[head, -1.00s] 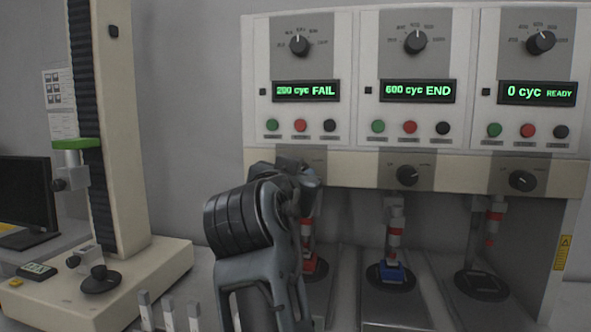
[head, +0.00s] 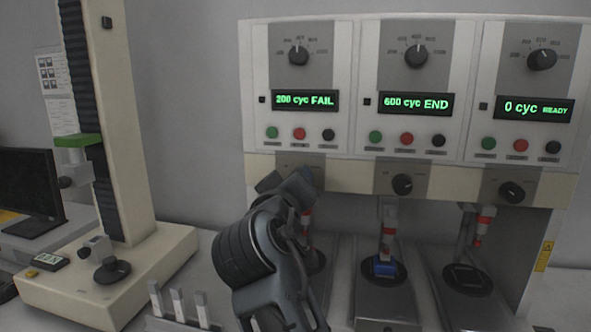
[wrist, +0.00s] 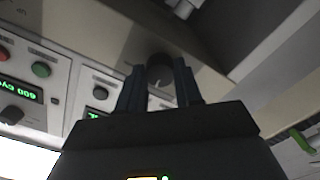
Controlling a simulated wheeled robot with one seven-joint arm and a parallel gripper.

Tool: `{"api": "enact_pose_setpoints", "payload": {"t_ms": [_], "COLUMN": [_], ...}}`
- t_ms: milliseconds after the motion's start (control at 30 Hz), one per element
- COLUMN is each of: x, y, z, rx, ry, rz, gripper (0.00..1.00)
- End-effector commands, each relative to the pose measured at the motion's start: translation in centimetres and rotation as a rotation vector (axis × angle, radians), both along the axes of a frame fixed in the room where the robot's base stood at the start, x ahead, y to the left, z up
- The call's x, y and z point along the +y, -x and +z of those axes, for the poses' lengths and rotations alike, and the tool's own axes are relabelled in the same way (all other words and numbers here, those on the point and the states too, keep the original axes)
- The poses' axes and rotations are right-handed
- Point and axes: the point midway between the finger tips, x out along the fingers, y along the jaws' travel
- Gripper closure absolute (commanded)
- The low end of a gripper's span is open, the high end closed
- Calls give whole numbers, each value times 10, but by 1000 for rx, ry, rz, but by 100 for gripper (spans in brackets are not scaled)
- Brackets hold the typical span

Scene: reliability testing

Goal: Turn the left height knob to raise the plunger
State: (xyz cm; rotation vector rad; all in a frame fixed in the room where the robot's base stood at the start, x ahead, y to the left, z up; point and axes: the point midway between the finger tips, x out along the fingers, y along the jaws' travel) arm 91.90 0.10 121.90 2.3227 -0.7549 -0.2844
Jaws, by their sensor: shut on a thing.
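The left height knob (wrist: 160,72) is a dark round knob on the beige strip under the left station. In the wrist view it sits between the two fingers of my gripper (wrist: 159,85), which is shut on it. In the head view my gripper (head: 290,186) is at the left end of the strip, and my wrist hides the knob and fingertips. The left plunger (head: 306,218), with red and white bands, shows partly beside my arm. What lies under it is mostly hidden.
The left display (head: 305,102) reads 200 cyc FAIL. The middle height knob (head: 402,184) and right height knob (head: 511,192) are to the right. A blue block (head: 384,267) is under the middle plunger. A tall test stand (head: 110,150) and small upright posts (head: 180,304) stand left.

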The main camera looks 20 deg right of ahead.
Motion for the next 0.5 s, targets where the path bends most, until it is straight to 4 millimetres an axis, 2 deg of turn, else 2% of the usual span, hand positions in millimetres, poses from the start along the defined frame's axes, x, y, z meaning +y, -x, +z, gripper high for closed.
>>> {"api": "enact_pose_setpoints", "payload": {"t_ms": [500], "x": [-1], "y": [0], "z": [1], "rx": [288], "ry": [394], "rz": [-1], "gripper": [96]}}
